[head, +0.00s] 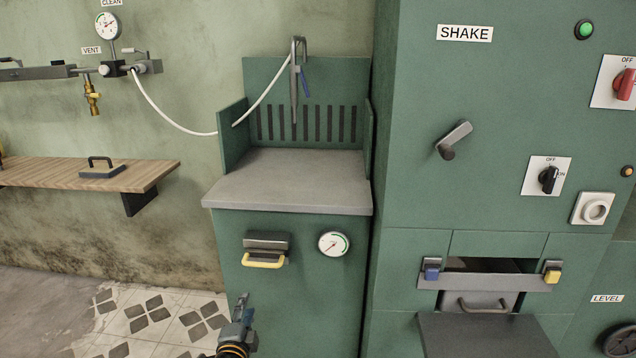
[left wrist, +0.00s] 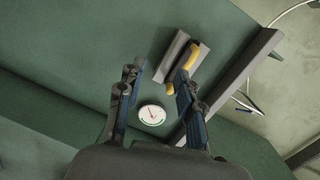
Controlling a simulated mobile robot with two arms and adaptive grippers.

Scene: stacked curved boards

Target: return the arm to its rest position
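My left gripper (head: 241,303) shows at the bottom of the head view, low in front of the green cabinet (head: 290,300). In the left wrist view its two fingers (left wrist: 159,74) stand apart with nothing between them, so it is open and empty. Past the fingers, the same view shows the yellow-edged handle (left wrist: 190,69) and the round gauge (left wrist: 151,115) on the cabinet front. In the head view this handle (head: 264,261) and gauge (head: 333,244) are above the gripper, apart from it. My right gripper is not in view.
A grey worktop (head: 290,180) juts out above the cabinet. A wooden shelf (head: 60,172) with a handled block (head: 101,171) is at the left. A tall green machine (head: 410,80) with switches and a drawer (head: 482,302) stands at the right. Tiled floor (head: 150,310) at lower left is clear.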

